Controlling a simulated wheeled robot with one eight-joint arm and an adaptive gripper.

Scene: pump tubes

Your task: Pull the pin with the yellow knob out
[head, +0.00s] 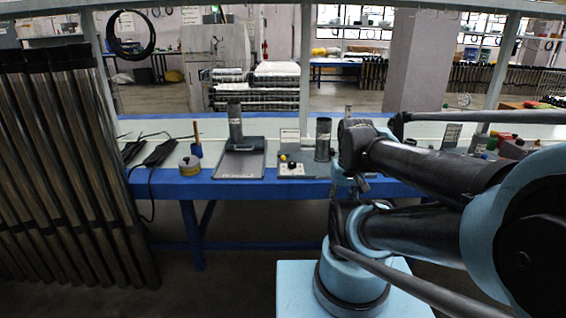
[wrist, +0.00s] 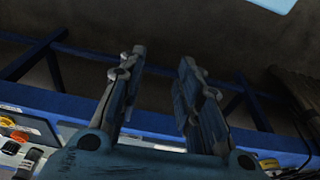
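A small yellow knob (head: 283,157) shows in the head view on a low grey fixture (head: 292,168) with a white front label, near the table's front edge. A dark round part sits just beside the knob. The pin itself is too small to make out. My gripper (wrist: 160,62) is open and empty in the wrist view, its two fingers apart over the floor and the blue table frame. In the head view the end of my arm is to the right of the fixture, and the gripper's fingers are hard to make out there.
A grey cylinder (head: 235,125) stands on a grey tray (head: 240,165). Another cylinder (head: 323,140) stands right of the fixture. A brass-coloured canister (head: 189,166) and black cables are further left. Tall metal tubes (head: 70,170) stand at far left. Floor before the blue table (head: 160,187) is clear.

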